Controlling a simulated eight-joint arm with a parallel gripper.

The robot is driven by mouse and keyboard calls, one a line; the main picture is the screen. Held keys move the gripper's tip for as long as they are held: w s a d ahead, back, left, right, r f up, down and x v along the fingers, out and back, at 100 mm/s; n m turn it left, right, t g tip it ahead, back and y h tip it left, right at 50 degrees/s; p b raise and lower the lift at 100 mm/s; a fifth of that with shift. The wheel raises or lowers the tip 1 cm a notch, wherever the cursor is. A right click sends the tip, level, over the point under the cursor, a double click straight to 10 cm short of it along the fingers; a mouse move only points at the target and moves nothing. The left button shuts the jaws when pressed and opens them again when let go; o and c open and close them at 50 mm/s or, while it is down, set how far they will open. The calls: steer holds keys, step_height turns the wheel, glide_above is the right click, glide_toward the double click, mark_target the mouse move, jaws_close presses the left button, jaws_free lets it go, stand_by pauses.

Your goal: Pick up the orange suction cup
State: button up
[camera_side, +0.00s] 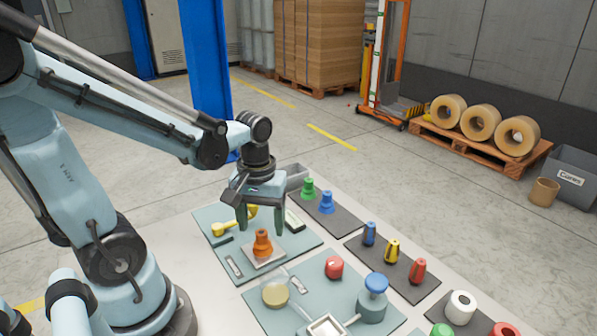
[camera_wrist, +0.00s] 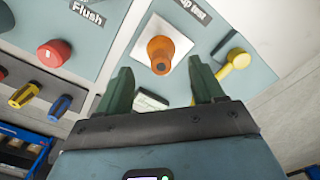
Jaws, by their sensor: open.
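The orange suction cup (camera_side: 262,243) stands upright on a pale square plate (camera_side: 258,262) on the teal panel. It also shows in the wrist view (camera_wrist: 160,50), just beyond the fingertips and between their lines. My gripper (camera_side: 261,222) is open and empty, with its two green fingers pointing down. In the side view it is above and slightly behind the cup. In the wrist view the fingers (camera_wrist: 160,78) are spread apart with the cup ahead of them, and no contact shows.
A yellow handled part (camera_side: 228,226) lies close by on the same panel. Green (camera_side: 308,189) and blue (camera_side: 327,202) cups stand on a dark strip behind. A red knob (camera_side: 334,267) and blue-topped pot (camera_side: 374,291) are to the right. Space above the orange cup looks clear.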

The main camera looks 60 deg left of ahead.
mark_target(262, 231)
steer(key=shift+a+f, duration=0.15)
steer(key=shift+f, duration=2.15)
steer(key=shift+c, duration=0.2)
steer(key=c, duration=1.2)
steer(key=shift+r, duration=0.15)
